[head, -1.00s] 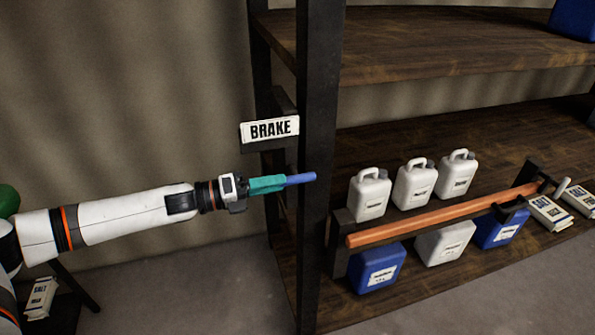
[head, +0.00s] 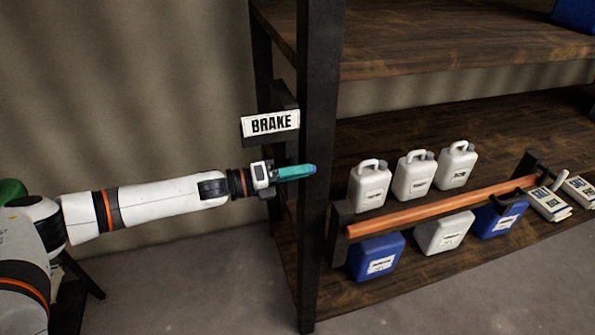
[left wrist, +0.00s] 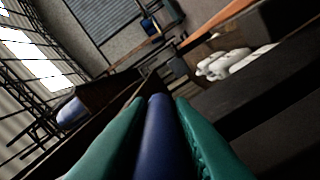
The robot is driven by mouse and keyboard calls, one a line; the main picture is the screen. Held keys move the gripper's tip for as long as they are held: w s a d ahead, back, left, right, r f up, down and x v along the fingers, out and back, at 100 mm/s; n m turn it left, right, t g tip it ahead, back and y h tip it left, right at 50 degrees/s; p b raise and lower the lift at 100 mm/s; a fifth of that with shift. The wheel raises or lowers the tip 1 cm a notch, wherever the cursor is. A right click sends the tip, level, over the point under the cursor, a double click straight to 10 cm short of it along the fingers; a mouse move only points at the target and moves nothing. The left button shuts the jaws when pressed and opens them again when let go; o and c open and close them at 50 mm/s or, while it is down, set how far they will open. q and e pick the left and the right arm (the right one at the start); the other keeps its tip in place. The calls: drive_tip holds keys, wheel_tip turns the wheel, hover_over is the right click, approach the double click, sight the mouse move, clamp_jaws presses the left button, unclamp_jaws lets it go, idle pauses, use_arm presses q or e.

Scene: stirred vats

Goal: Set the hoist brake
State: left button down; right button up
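A white BRAKE sign (head: 271,123) is fixed by the dark post in the head view. Below it, the teal fingers of my left gripper (head: 296,172) reach in from the left beside the post. In the left wrist view, a blue bar (left wrist: 158,140), apparently the brake handle, lies lengthwise between the two teal fingers (left wrist: 158,105). The fingers are close along both sides of it; I cannot tell whether they press on it. In the head view they cover most of the bar. The handle's mount is hidden. My right gripper is out of view.
The dark rack post (head: 318,240) stands right behind the fingertips. The lower shelf (head: 420,135) holds white jugs (head: 415,177), blue canisters (head: 376,260), an orange rail (head: 435,208) and labelled packs (head: 548,203). Open floor (head: 190,285) lies below my left arm.

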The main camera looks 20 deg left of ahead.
use_arm(q)
drive_tip(key=shift+r+p, duration=0.15)
drive_tip(key=shift+p, duration=0.3)
drive_tip(key=y+p, duration=0.1)
drive_tip(key=p, duration=0.1)
drive_tip(key=g+y+p, duration=0.1)
drive_tip(key=p, duration=0.1)
drive_tip(key=shift+r, duration=0.3)
drive_tip(key=shift+w+f+g+y+p, duration=0.1)
drive_tip(key=shift+f+g+y+p, duration=0.05)
drive_tip(key=shift+g+y+p, duration=0.85)
drive_tip(key=shift+f+g+y, duration=0.1)
drive_tip(key=shift+g+y, duration=0.2)
drive_tip(key=shift+y, duration=0.5)
drive_tip(key=g+y, duration=0.2)
drive_tip(key=y, duration=0.1)
drive_tip(key=shift+f+y, duration=0.1)
drive_tip(key=shift+y, duration=0.3)
drive_tip(key=g+y, duration=0.2)
drive_tip(key=y, duration=0.1)
drive_tip(key=shift+f+g, duration=0.15)
drive_tip(key=shift+g, duration=0.25)
drive_tip(key=shift+g+y+b, duration=0.35)
drive_tip(key=shift+g+y, duration=0.35)
drive_tip(key=shift+y, duration=0.5)
drive_tip(key=shift+s, duration=0.2)
